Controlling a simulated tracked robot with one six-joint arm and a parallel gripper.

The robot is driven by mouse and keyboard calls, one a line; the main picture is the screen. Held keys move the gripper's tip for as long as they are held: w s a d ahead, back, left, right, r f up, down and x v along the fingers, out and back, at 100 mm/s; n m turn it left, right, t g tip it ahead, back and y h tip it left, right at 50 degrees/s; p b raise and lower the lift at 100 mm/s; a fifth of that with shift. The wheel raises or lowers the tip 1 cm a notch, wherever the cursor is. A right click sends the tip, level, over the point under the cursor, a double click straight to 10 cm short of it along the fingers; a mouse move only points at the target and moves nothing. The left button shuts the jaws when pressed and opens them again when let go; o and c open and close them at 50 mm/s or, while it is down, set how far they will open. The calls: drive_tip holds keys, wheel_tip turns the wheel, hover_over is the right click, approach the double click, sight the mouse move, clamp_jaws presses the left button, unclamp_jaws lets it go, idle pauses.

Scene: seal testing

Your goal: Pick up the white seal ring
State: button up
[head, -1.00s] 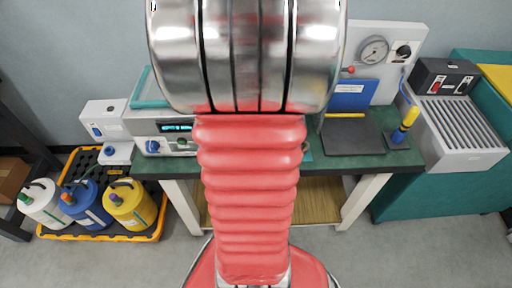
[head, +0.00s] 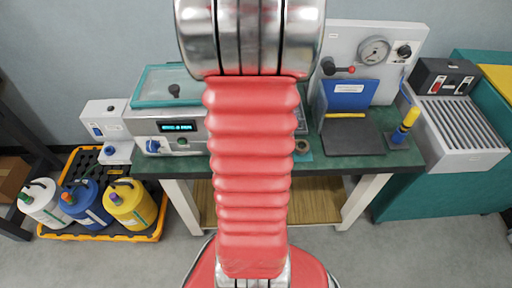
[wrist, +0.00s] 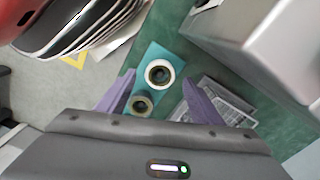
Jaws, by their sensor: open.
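The white seal ring (wrist: 159,73) lies on a teal mat (wrist: 150,55) in the wrist view, with a dark centre. A tan-olive ring (wrist: 142,105) lies on the same mat, closer to my gripper's body. My gripper (wrist: 160,78) is open, with one purple finger on each side of the mat, and nothing is between its fingers in its grip. In the head view my red arm hides the gripper. A tan ring (head: 302,147) shows there at the arm's right edge; the white ring is hidden or cannot be made out.
A sealing machine with a teal lid (head: 172,88) stands on the green bench, left of my arm. A gauge panel (head: 373,52) and a dark plate (head: 352,137) stand to the right. A wire-like tray (wrist: 228,100) lies right of the mat in the wrist view.

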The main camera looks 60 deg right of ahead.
drive_tip(key=shift+f, duration=1.25)
drive_tip(key=shift+c, duration=0.4)
drive_tip(key=c, duration=1.1)
